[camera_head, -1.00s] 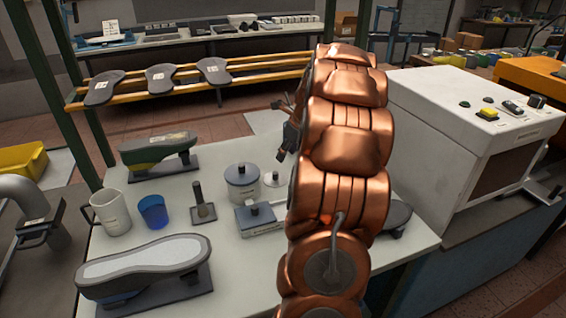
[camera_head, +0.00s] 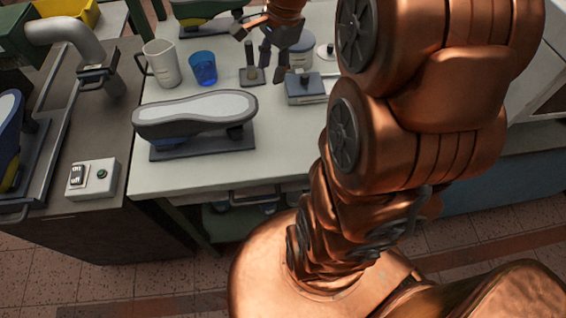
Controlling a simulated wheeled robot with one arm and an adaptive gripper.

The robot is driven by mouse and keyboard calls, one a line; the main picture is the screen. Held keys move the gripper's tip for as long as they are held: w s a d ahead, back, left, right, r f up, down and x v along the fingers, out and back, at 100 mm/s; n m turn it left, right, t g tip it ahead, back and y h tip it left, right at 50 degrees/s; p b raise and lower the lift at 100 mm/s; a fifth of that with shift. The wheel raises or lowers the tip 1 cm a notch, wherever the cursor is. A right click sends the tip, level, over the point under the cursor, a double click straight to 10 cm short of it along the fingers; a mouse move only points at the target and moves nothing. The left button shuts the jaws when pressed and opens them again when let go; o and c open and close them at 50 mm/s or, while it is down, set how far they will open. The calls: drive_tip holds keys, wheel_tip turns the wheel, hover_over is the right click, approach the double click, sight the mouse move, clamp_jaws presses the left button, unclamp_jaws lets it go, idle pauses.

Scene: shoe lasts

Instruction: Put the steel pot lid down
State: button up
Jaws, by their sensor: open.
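My gripper (camera_head: 273,70) hangs over the back middle of the table, its dark fingers apart and pointing down, with nothing seen between them. Just behind and right of it is a grey pot with a blue-grey top (camera_head: 304,46), partly hidden by the gripper; I cannot tell whether this top is the steel lid or whether it sits flat. A small pale disc with a knob (camera_head: 326,51) lies right of the pot, partly behind my arm.
A square blue-grey block with a knob (camera_head: 306,90) and a dark stand (camera_head: 251,74) are close to the gripper. A blue cup (camera_head: 204,68), white mug (camera_head: 163,63) and shoe form (camera_head: 195,108) stand left. The table front (camera_head: 285,155) is clear.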

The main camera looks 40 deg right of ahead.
drive_tip(key=s+a+f+n+g+h, duration=0.1)
drive_tip(key=s+a+n, duration=0.5)
drive_tip(key=s+n, duration=0.3)
drive_tip(key=s+a+f+n+g, duration=0.2)
drive_tip(key=s+a+n, duration=0.5)
drive_tip(key=s, duration=0.5)
drive_tip(key=shift+f+n+h, duration=0.25)
drive_tip(key=shift+n+h, duration=0.15)
drive_tip(key=shift+n, duration=0.7)
drive_tip(key=shift+r, duration=0.1)
drive_tip(key=shift+r+p, duration=0.35)
drive_tip(key=shift+p, duration=0.1)
drive_tip(key=shift+d, duration=0.15)
